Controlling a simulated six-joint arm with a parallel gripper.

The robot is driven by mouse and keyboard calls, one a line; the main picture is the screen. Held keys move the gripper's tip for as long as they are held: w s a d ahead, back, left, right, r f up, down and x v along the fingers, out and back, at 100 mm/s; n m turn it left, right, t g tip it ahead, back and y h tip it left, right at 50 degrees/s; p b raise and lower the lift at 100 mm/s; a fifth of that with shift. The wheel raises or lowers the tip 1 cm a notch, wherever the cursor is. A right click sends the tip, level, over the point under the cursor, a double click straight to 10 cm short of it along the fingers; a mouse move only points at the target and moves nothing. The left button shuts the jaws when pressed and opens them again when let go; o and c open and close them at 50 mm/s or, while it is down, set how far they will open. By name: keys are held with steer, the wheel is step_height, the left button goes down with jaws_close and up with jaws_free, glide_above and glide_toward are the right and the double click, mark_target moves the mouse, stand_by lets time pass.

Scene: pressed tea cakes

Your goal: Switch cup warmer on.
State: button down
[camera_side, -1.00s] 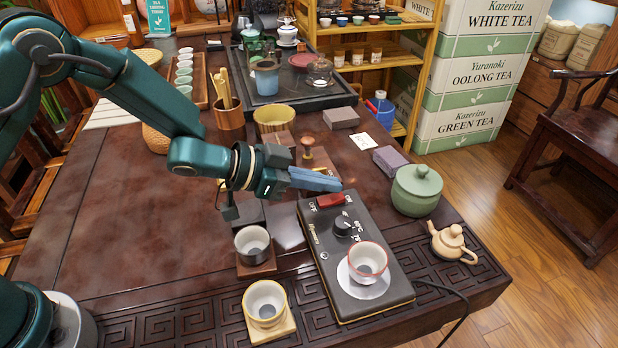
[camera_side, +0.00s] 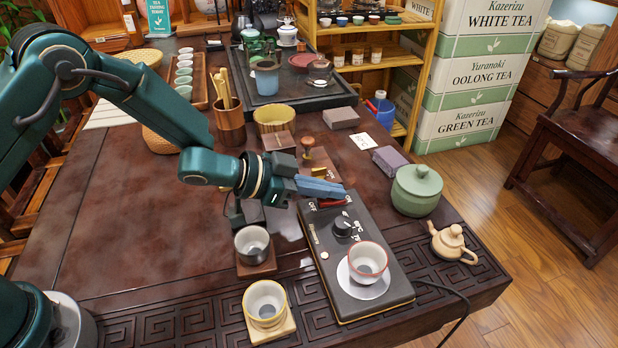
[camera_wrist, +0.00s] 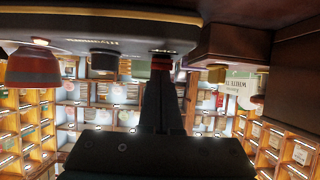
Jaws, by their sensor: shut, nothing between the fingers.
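The cup warmer (camera_side: 350,262) is a black box at the table's right, with a dark knob (camera_side: 343,226) and a red rocker switch (camera_side: 331,203) at its far end. A white cup with a red rim (camera_side: 368,260) stands on its round plate. My gripper (camera_side: 338,190) is shut and empty, its blue fingers over the switch end and partly hiding the switch. I cannot tell whether the tips touch it. In the wrist view, which looks upside down, my dark fingers (camera_wrist: 163,90) reach towards a small red part (camera_wrist: 178,72), and the knob (camera_wrist: 103,62) and the reddish cup (camera_wrist: 33,66) are to the left.
A grey cup (camera_side: 252,244) on a wooden coaster and a yellow-rimmed cup (camera_side: 266,302) stand left of the warmer. A green lidded pot (camera_side: 416,190) and a small teapot (camera_side: 453,243) stand right. A brown-handled stamp (camera_side: 308,152) is behind.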

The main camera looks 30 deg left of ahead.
steer(key=shift+s+a, duration=0.1)
steer(key=shift+s+a+f, duration=0.3)
steer(key=shift+s+a, duration=0.2)
step_height(320, 180, up, 4)
steer(key=shift+r, duration=0.1)
steer(key=s+a+r, duration=0.5)
steer(key=r, duration=0.2)
stand_by(0.4)
